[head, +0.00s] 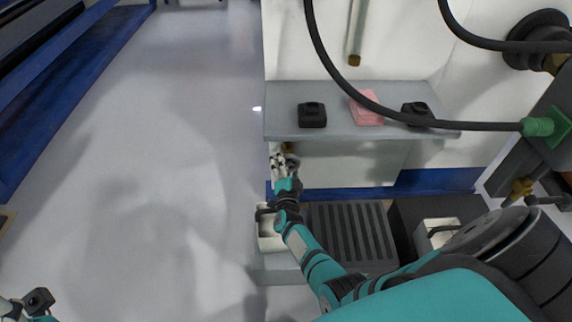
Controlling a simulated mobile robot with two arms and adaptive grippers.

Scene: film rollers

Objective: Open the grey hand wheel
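A small grey round part (293,163), which looks like the hand wheel, sits just below the grey shelf's front edge near its left end, partly hidden by my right gripper. My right gripper (277,159) is at the left side of this part, with its pale fingers pointing up toward the shelf. The fingers are too small to tell whether they are open or shut, or whether they touch the wheel. Part of my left arm's end (38,300) shows in the bottom left corner, far from the wheel; its fingers are not clear.
A grey shelf (235,125) is not clear of items: it holds two black objects (312,115) and a pink block (367,107). A black hose (345,80) loops across to a green fitting (540,127). A dark ribbed grate (352,235) lies below. Open floor (150,150) spreads left.

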